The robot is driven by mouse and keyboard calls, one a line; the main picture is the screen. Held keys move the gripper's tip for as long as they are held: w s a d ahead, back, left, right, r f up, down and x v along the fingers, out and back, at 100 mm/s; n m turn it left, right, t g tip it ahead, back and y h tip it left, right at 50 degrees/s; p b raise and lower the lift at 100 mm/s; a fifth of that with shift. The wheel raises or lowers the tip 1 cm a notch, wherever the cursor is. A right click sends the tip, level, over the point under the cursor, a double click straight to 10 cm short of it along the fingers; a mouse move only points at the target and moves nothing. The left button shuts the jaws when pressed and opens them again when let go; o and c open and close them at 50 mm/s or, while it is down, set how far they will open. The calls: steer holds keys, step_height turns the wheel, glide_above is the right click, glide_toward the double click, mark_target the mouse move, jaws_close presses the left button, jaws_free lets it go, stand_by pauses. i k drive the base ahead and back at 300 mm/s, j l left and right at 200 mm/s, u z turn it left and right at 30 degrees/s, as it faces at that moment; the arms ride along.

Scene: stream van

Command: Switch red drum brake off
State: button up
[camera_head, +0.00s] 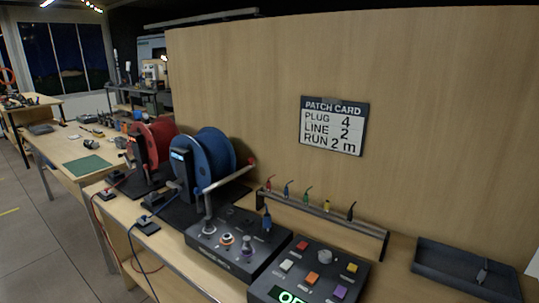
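The red drum (158,136) stands upright on a dark base on the bench, behind and left of the blue drum (216,152). A dark upright post (137,148) stands at its front left side. A small dark box with a red part on top (107,193) sits near the bench's front edge below the red drum, with a red cable running from it. I cannot tell which part is the red drum's brake, or how it is set. The blue drum partly hides the red drum's right side. My gripper is not in view.
A grey bar with a red tip (230,176) rises beside the blue drum. Two dark control panels (238,240) (322,270) stand in front. A rack (325,214) holds several coloured plugs. A tray (465,270) lies right. A wooden wall with a patch card (334,126) stands behind.

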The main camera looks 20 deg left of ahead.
mark_target(146, 166)
steer(key=u, duration=1)
steer(key=i+j+u, duration=0.6)
steer(key=i, duration=0.35)
steer(key=k+j, duration=0.05)
steer(key=j, duration=0.05)
